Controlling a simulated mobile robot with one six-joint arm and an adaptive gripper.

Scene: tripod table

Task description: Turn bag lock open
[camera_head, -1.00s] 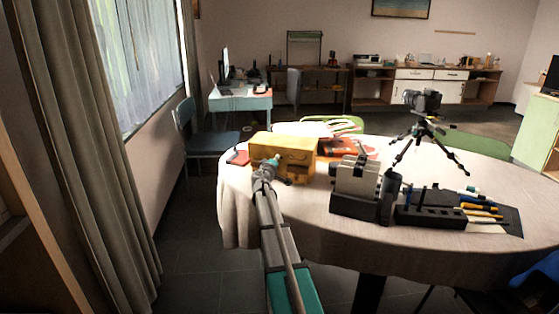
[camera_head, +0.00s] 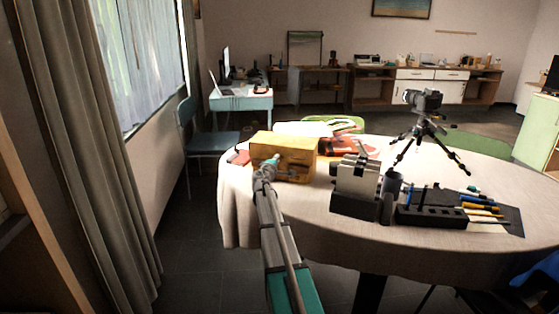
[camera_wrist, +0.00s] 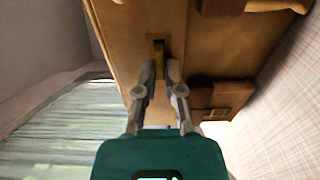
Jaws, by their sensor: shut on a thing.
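The yellow-brown bag (camera_head: 295,152) stands on the round table's left part in the head view. In the wrist view the bag's face (camera_wrist: 140,22) fills the upper middle, with a small brass-coloured lock (camera_wrist: 158,48) on it. My gripper (camera_wrist: 159,66) is at the lock, its two fingertips close together on either side of the lock's lower part. It is shut on the lock. In the head view my gripper (camera_head: 270,165) is at the bag's near left face, and the lock is hidden there.
A grey-and-black device (camera_head: 356,185) stands right of the bag, with a dark tool holder (camera_head: 430,215) beyond it. A camera on a tripod (camera_head: 424,130) stands further back. A brown strap with a buckle (camera_wrist: 222,95) is beside my right finger. Free cloth lies at the table's front left.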

